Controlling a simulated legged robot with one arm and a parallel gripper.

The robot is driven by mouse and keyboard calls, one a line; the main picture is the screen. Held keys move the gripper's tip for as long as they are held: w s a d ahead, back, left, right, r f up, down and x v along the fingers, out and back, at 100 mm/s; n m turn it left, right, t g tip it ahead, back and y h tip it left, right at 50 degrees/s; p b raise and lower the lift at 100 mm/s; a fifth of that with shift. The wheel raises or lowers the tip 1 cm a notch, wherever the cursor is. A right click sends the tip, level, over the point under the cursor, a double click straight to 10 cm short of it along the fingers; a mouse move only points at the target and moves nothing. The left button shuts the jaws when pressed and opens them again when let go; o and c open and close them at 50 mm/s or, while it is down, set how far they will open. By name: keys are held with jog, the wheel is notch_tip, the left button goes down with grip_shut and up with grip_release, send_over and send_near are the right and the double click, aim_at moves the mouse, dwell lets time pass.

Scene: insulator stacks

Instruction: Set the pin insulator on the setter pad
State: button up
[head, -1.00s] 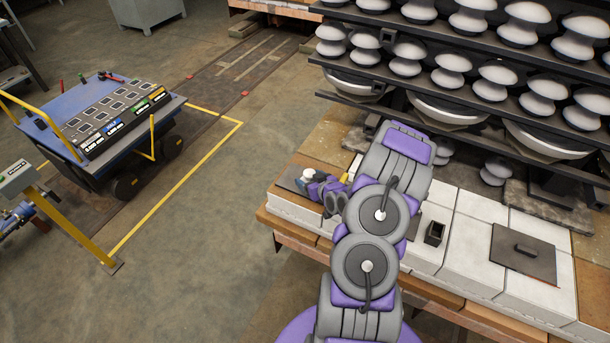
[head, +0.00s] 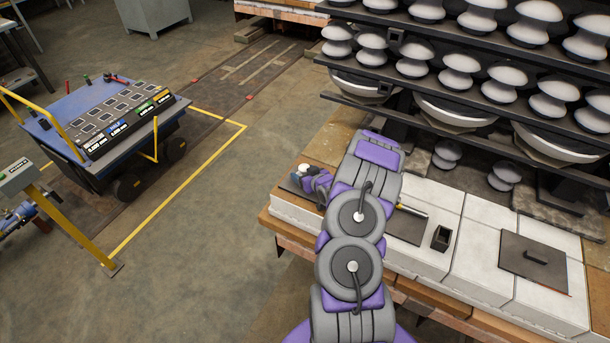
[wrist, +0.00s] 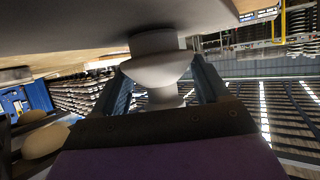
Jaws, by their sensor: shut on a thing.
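The white pin insulator (wrist: 160,68) sits between the two blue-grey fingers of my gripper (wrist: 162,88) in the wrist view. My gripper is shut on it. In that view one end of the insulator is close to a pale surface at the top; I cannot tell whether they touch. In the head view a small white part of the insulator (head: 304,167) shows at my gripper (head: 301,180), over the left end of the pale block-topped bench (head: 425,265).
A dark plate (head: 405,230), a small open dark box (head: 441,238) and a dark plate with a handle (head: 540,257) lie on the bench. Racks of insulators (head: 460,70) stand behind. A blue cart (head: 95,120) stands left, with open floor between.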

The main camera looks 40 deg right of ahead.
jog(key=o, duration=1.3)
jog(key=p+v, duration=0.2)
jog(key=v, duration=1)
jog(key=s+a+r+n+g+y, duration=0.1)
jog(key=s+a+r+n+g, duration=0.15)
jog(key=a+r+g, duration=0.9)
jog(key=s+a+r+g, duration=0.1)
jog(key=s+a+r, duration=0.4)
jog(key=s+a, duration=0.2)
jog(key=s+a+r+g, duration=0.1)
jog(key=s+a+r, duration=0.4)
jog(key=s+a, duration=0.3)
jog(key=s+a+r+g+y, duration=0.1)
jog(key=s+a+r, duration=0.5)
jog(key=s, duration=0.8)
jog(key=shift+s+a+m, duration=0.15)
jog(key=shift+a+m, duration=0.1)
jog(key=shift+a, duration=0.95)
